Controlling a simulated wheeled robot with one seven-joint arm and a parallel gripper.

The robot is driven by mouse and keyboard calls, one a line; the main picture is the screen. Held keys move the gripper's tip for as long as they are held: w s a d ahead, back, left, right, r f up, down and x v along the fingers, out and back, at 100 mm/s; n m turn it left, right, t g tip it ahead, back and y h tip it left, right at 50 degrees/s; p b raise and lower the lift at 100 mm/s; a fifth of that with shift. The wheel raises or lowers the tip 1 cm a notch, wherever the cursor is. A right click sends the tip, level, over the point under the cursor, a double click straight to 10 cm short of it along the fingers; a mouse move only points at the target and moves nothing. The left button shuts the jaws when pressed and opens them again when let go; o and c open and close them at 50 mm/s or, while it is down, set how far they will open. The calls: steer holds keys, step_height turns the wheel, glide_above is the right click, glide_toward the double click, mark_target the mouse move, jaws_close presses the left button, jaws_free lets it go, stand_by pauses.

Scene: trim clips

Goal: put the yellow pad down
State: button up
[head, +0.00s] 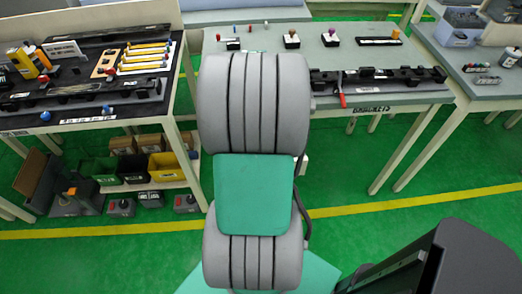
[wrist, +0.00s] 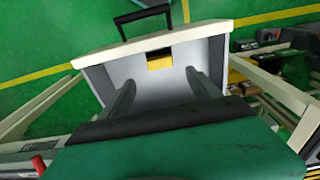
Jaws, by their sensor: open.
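The yellow pad (wrist: 160,61) shows in the wrist view as a small yellow block inside an open, light grey drawer (wrist: 98,80). It is close against the drawer's front wall, with a dark strip along its upper edge. My gripper (wrist: 160,78) is open. Its two dark fingers reach over the drawer, one on each side of the pad in the picture. I see no finger touching the pad. Whether the pad rests fully on the drawer floor cannot be told. In the head view my arm hides the gripper, the pad and most of the drawer.
The drawer has a black handle (wrist: 143,14) on its front. In the head view, a grey-topped table (head: 340,60) stands behind my arm. A dark-topped bench (head: 140,107) with tools is at left, with bins (head: 168,166) below.

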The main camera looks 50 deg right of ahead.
steer(key=w+a+r+n+t, duration=0.1)
steer(key=w+a+r+n, duration=0.25)
steer(key=a, duration=0.45)
steer(key=w+a+r+n+t, duration=0.1)
steer(key=w+a+r+n, duration=0.1)
steer(key=w+a+r, duration=0.5)
steer(key=s+a+n, duration=0.1)
steer(key=a+n, duration=0.1)
steer(key=a, duration=0.6)
steer(key=s+a+r+n+t, duration=0.1)
steer(key=s+a+n, duration=0.1)
steer(key=a, duration=0.6)
steer(key=shift+s+a, duration=0.2)
steer(key=shift+a, duration=0.1)
steer(key=shift+r+n, duration=0.1)
steer(key=shift+n, duration=0.15)
steer(key=shift+c, duration=0.4)
